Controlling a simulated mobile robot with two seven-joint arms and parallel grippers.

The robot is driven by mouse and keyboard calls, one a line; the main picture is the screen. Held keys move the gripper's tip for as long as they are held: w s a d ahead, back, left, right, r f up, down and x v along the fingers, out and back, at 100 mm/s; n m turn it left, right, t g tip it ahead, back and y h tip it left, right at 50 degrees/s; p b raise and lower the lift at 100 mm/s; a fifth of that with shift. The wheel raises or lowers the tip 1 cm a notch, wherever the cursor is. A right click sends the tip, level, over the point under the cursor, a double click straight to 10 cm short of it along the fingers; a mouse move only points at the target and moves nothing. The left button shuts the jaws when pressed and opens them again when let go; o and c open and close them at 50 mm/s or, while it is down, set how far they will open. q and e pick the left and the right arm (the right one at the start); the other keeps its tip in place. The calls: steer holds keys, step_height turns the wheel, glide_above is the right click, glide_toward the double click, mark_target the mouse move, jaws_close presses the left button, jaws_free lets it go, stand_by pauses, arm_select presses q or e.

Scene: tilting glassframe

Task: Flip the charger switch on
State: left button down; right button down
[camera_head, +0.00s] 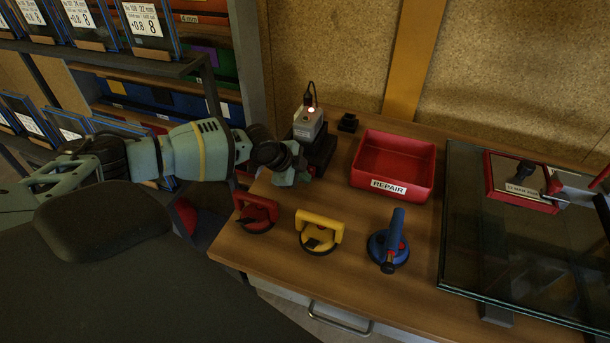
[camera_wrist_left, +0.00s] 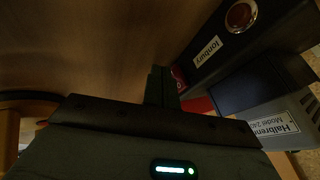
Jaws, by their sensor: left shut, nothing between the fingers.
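The charger (camera_head: 318,150) is a black unit at the back left of the bench, with a grey block (camera_head: 306,126) on it, a small glowing light on top and a black cable. In the left wrist view, the charger's black side (camera_wrist_left: 262,42) carries a white label and a round red button; a small red part (camera_wrist_left: 179,78) shows near the fingertips. My left gripper (camera_head: 303,174) is shut and empty, just in front of the charger. Its fingers (camera_wrist_left: 161,84) also show shut beside the red part; I cannot tell whether they touch it. My right gripper is not in view.
A red REPAIR bin (camera_head: 426,167) stands right of the charger. Red (camera_head: 256,213), yellow (camera_head: 320,231) and blue (camera_head: 388,247) suction lifters sit along the front of the bench. A glass pane (camera_head: 500,250) lies to the right.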

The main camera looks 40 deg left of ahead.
arm_select(q)
steer(key=shift+w, duration=0.2)
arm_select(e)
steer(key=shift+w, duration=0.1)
arm_select(q)
steer(key=shift+a, duration=0.1)
steer(key=shift+w+f, duration=0.1)
steer(key=shift+w, duration=0.05)
stand_by(0.4)
steer(key=shift+r, duration=0.25)
steer(key=shift+r+p, duration=0.35)
steer(key=shift+r, duration=0.3)
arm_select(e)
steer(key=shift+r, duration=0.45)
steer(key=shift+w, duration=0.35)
